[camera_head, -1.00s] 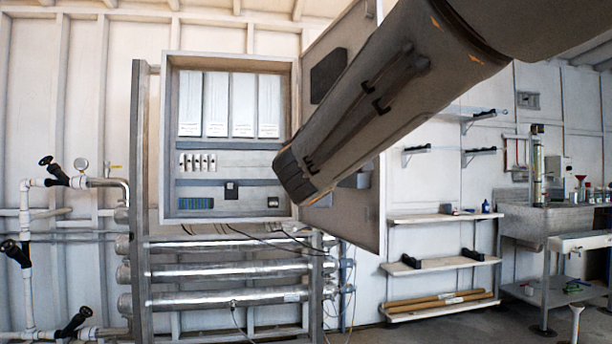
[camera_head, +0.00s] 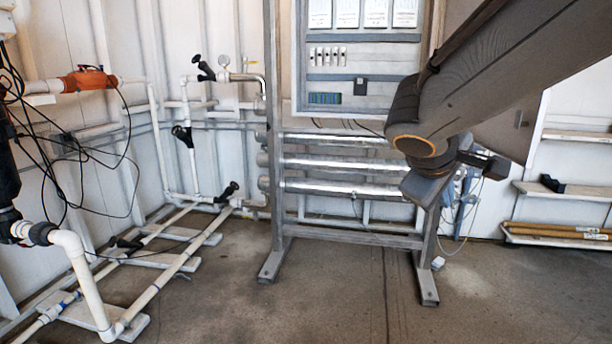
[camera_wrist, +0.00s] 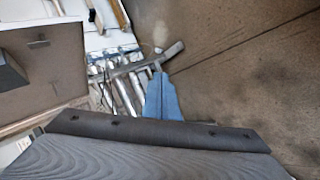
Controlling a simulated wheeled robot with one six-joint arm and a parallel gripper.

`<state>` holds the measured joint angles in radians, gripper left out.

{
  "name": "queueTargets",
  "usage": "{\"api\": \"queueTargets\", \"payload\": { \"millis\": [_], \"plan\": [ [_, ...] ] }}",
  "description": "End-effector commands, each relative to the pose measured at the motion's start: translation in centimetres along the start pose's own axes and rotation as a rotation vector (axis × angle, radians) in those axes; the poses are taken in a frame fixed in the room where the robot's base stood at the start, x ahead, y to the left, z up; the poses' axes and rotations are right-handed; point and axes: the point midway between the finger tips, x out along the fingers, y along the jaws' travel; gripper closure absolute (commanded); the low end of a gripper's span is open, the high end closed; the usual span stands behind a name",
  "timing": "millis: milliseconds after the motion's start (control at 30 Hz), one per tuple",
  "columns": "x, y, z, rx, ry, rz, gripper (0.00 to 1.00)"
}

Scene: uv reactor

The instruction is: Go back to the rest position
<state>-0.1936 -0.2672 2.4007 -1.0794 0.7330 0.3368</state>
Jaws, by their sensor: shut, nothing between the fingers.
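My gripper (camera_wrist: 160,82) shows in the wrist view as blue fingers shut together with nothing between them, pointing away over the floor. In the head view, my arm comes in from the upper right and bends at its wrist in front of the metal rack's right side. My gripper (camera_head: 427,188) is partly seen there below the wrist, in front of the right ends of the steel reactor tubes (camera_head: 340,164). It appears clear of them. The open electrical cabinet (camera_head: 298,60) stands above the tubes, and my arm hides part of its right side and door.
White pipes with black valves (camera_head: 190,262) run along the left wall and floor. An orange fitting (camera_head: 88,80) with loose black cables is at far left. Shelves (camera_head: 568,190) are on the right wall. The concrete floor (camera_head: 340,300) in front of the rack (camera_head: 275,200) is clear.

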Motion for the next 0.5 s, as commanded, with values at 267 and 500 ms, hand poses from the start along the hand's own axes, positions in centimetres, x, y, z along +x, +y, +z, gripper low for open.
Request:
{"api": "queueTargets", "payload": {
  "millis": [267,500],
  "plan": [
    [-3.0,-16.2,2.7,0.091,-0.127,-0.426,1.0],
    [-7.0,-24.7,4.2,0.15,-0.212,-0.674,1.0]
  ]
}}
